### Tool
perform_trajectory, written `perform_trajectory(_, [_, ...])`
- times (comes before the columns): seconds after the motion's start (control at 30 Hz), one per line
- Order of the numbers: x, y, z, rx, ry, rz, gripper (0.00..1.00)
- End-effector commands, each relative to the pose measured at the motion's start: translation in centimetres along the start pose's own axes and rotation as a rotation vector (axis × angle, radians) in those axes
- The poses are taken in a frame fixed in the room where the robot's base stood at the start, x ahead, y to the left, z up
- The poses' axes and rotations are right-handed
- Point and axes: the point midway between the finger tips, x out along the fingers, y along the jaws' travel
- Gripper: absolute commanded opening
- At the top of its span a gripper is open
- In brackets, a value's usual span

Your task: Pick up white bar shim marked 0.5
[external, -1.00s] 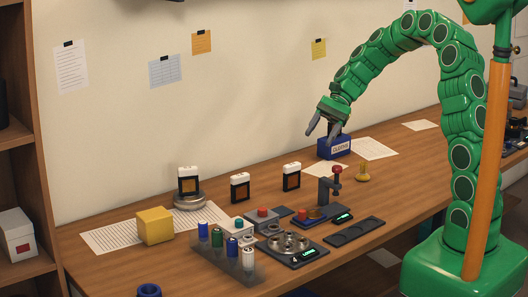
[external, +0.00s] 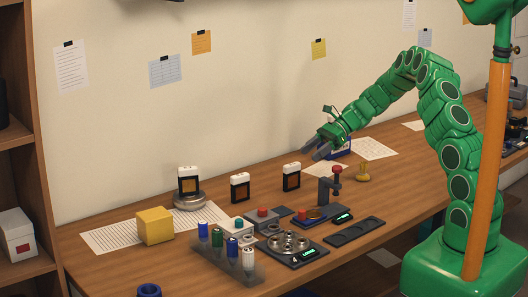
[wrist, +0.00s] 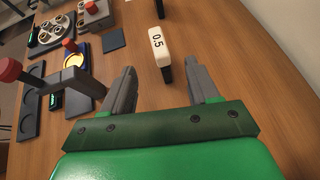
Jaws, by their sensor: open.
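The white bar shim marked 0.5 (wrist: 157,42) stands upright on the table in the wrist view, ahead of my fingertips and roughly between their lines. It appears to be the rightmost of the white-topped, dark-bodied pieces (external: 291,176) in the external view. My gripper (external: 311,150) is above and to the right of that piece, angled down to the left. In the wrist view my gripper (wrist: 165,76) is open and empty, its two grey fingers apart. The shim is not between the fingers.
Similar pieces stand farther left (external: 240,187) and on a round metal base (external: 190,201). A red-knobbed grey post (wrist: 72,82) stands left of my fingers in the wrist view. Wood around the shim is clear.

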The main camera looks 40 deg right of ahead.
Motion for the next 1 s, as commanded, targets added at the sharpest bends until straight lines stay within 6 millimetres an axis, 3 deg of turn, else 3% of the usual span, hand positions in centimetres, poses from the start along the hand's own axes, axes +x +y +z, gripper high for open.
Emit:
perform_trajectory(0.47, [3.5,0.1,0.1,0.003,-0.001,0.002,0.60])
perform_trajectory(0.8, [7.5,0.0,0.3,0.002,0.001,0.000,0.60])
perform_trajectory(1.0, [7.8,0.0,0.3,0.002,0.001,-0.001,0.60])
